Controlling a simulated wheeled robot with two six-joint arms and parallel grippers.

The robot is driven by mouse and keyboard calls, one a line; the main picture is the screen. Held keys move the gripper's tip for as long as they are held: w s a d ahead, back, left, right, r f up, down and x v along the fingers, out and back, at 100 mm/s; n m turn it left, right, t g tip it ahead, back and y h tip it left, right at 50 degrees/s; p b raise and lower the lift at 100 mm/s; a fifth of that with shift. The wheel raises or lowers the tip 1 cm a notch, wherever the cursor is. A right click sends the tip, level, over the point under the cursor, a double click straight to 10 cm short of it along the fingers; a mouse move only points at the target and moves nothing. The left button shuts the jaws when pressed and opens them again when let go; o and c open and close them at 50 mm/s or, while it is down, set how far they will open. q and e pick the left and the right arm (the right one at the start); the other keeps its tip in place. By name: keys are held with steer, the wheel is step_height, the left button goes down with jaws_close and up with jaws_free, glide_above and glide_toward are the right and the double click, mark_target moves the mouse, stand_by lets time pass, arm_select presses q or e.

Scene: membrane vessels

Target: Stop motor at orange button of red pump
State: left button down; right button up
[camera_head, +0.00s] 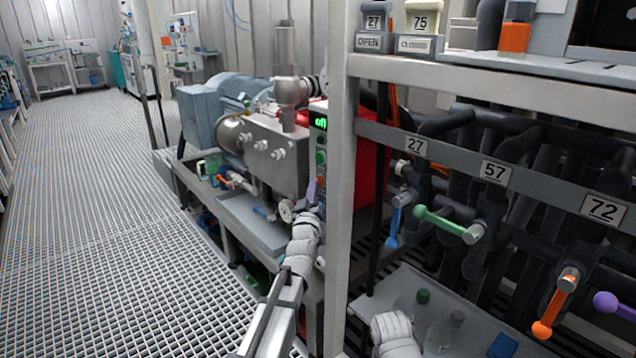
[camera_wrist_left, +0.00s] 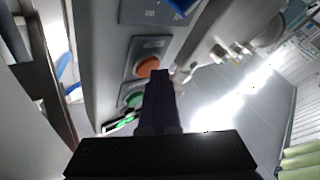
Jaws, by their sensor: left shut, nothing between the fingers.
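The red pump (camera_head: 368,165) stands behind a light frame post in the head view. Its narrow grey control panel (camera_head: 321,150) faces the aisle and has a lit green display (camera_head: 320,122) that seems to read "off". My left gripper (camera_head: 312,190) is shut and empty at the lower part of this panel. In the left wrist view, the dark shut fingers (camera_wrist_left: 159,75) end at the lower right edge of the orange button (camera_wrist_left: 148,66). I cannot tell whether they touch it. A green button (camera_wrist_left: 134,99) sits below it, partly hidden. My right gripper is out of view.
The frame post (camera_head: 341,180) stands close right of my left arm. A rack with valve handles and number plates 27, 57 (camera_head: 495,172) and 72 fills the right. Grey pump machinery (camera_head: 275,150) lies left of the panel. The grated floor (camera_head: 90,220) at left is clear.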

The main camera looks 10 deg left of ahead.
arm_select(q)
steer(key=shift+s+d+f, duration=0.1)
steer(key=shift+s+d, duration=0.05)
steer(key=shift+s, duration=0.35)
steer(key=s+a, duration=0.3)
steer(key=s, duration=0.1)
steer(key=shift+a, duration=0.3)
stand_by(0.6)
